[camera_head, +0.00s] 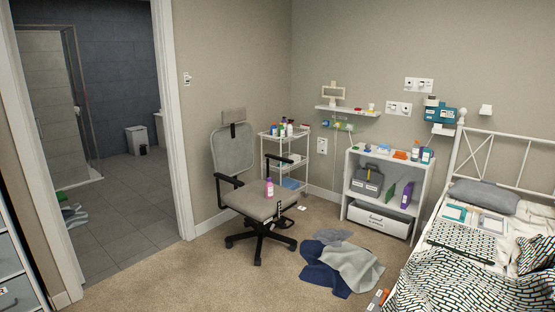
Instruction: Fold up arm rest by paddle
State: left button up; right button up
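A wheeled office chair (252,206) with a grey seat and a grey backrest (233,150) stands near the middle of the room. A black arm rest (228,180) runs along its left side, roughly level. The other black arm rest (277,158) is on its far right side, also roughly level. A small dark upright part shows at the seat's right edge, but I cannot tell whether it is a paddle. A pink bottle (269,188) stands upright on the seat. Neither of my grippers is in view.
Crumpled blue and grey cloths (340,264) lie on the carpet right of the chair. A white trolley (288,162) stands behind it, a white shelf (349,184) further right. A bed (470,262) fills the right side. Carpet in front of the chair is clear.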

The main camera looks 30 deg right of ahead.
aim_at(271, 156)
jog(key=i+j, duration=0.25)
jog(key=i, duration=0.15)
jog(key=i+j, duration=0.3)
jog(key=i, duration=0.15)
jog(key=i+j, duration=0.25)
jog(key=i, duration=0.15)
jog(key=i+l+z, duration=0.2)
jog(key=i+z, duration=1.05)
jog(key=i+j+z, duration=0.15)
jog(key=z, duration=0.3)
jog(key=i+l, duration=0.15)
jog(key=i, duration=0.5)
jog(key=i+l, duration=0.15)
jog(key=i, duration=0.45)
jog(key=i+l, duration=0.15)
jog(key=i, duration=0.5)
jog(key=i+l+u, duration=1.15)
jog(key=l, duration=0.2)
jog(key=l+u, duration=0.25)
jog(key=i+l+u, duration=0.1)
jog(key=l+u, duration=0.15)
jog(key=l, duration=0.2)
jog(key=l+u, duration=0.2)
jog(key=l, duration=0.2)
jog(key=i, duration=0.1)
